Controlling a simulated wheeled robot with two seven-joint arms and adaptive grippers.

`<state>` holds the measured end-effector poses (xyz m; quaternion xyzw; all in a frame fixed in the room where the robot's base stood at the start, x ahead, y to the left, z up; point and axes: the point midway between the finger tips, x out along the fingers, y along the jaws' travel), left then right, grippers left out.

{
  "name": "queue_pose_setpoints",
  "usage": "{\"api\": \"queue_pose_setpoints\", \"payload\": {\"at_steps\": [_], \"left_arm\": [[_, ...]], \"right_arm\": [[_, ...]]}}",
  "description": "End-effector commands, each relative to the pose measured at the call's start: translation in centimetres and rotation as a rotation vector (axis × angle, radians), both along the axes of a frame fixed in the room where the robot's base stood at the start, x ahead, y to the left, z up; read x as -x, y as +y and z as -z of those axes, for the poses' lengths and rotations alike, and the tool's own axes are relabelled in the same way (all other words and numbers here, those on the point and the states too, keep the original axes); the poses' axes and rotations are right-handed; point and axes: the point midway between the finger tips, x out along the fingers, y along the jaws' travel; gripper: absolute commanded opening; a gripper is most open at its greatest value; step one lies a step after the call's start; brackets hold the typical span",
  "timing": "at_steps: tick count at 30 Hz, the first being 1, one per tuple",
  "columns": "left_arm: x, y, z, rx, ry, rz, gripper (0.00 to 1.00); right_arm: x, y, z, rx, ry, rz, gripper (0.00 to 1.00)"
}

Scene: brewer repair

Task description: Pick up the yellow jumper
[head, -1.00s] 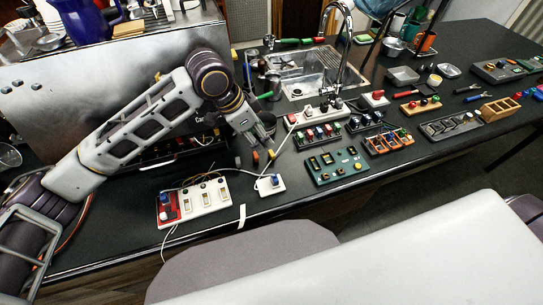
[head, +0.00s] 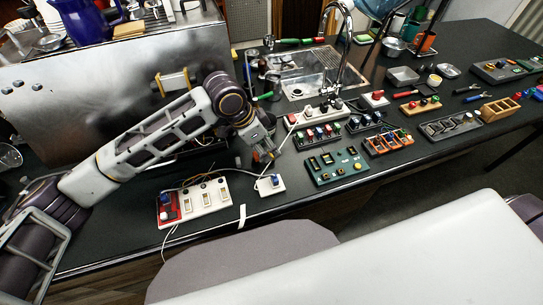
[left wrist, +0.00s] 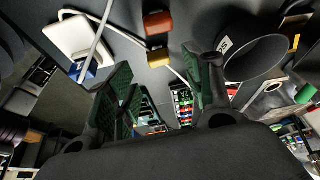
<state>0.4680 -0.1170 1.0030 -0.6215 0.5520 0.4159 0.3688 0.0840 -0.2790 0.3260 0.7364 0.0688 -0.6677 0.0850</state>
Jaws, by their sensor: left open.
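The yellow jumper (left wrist: 158,57) is a small block on the dark worktop in the left wrist view. It lies just below an orange-red block (left wrist: 157,22). My left gripper (left wrist: 160,78) is open, and its green-padded fingers stand on either side of the line to the yellow jumper. Nothing is between the fingertips; the jumper appears beyond them. In the head view my left gripper (head: 262,148) points down over the worktop and largely covers the small blocks, so the exact gap is unclear. My right gripper is not in view.
A white box with a blue switch (head: 270,184) and a white switch panel (head: 204,198) lie nearby, with loose cables. A dark round cup (left wrist: 256,52) stands close to one finger. A green panel (head: 336,168) and a sink (head: 305,83) are farther right.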

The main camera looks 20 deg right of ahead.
Motion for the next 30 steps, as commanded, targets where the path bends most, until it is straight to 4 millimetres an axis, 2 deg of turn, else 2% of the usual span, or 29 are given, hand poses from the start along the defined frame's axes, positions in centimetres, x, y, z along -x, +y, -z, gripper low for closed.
{"api": "queue_pose_setpoints", "payload": {"at_steps": [10,26,30], "left_arm": [[0.0,-1.3,3.3,0.000,0.001,-0.001,0.52],[-0.1,-1.4,3.6,0.001,-0.001,0.000,0.52],[-0.1,-1.4,3.6,0.001,-0.001,0.000,0.36]], "right_arm": [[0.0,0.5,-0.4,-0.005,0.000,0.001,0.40],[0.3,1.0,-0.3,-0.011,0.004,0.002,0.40],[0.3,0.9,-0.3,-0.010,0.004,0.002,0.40]]}}
